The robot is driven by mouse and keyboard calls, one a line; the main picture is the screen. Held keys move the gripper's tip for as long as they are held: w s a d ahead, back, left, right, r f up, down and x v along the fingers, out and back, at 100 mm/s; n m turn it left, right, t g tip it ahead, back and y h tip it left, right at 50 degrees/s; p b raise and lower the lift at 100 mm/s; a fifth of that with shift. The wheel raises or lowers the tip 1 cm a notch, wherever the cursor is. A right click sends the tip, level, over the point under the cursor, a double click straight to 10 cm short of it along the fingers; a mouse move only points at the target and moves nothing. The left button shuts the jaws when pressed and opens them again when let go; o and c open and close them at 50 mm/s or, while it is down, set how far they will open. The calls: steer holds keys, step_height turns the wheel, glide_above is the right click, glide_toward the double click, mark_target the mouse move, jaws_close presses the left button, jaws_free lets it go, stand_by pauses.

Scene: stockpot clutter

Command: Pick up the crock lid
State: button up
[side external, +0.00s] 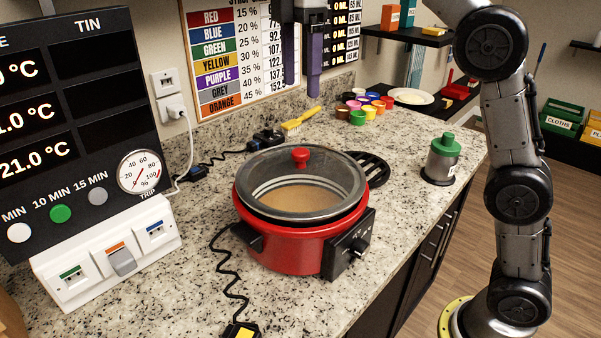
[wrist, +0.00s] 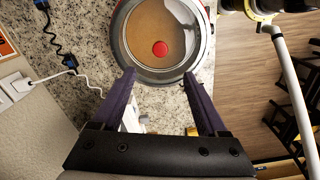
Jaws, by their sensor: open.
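The crock lid (side external: 318,178) is clear glass with a grey rim and a red knob (side external: 300,156). It sits on a red slow cooker (side external: 292,245) with a tan content showing through the glass. In the side external view the lid looks tilted, raised toward the back. In the wrist view the lid (wrist: 140,45) and its red knob (wrist: 160,49) are at the top centre. My gripper (side external: 301,88) has purple fingers pointing down, above and behind the cooker. In the wrist view my gripper (wrist: 160,76) is open and empty, its fingertips apart near the lid's lower edge.
A black round trivet (side external: 372,168) lies behind the cooker at right. A steel canister with a green top (side external: 442,158) stands further right. Paint pots (side external: 365,105) and a yellow brush (side external: 301,121) are behind. A control panel (side external: 90,150) stands left. Front counter holds a black cord.

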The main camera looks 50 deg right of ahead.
mark_target(301, 151)
step_height(301, 151, down, 13)
steer(key=shift+r, duration=0.1)
stand_by(0.6)
jaws_close()
stand_by(1.3)
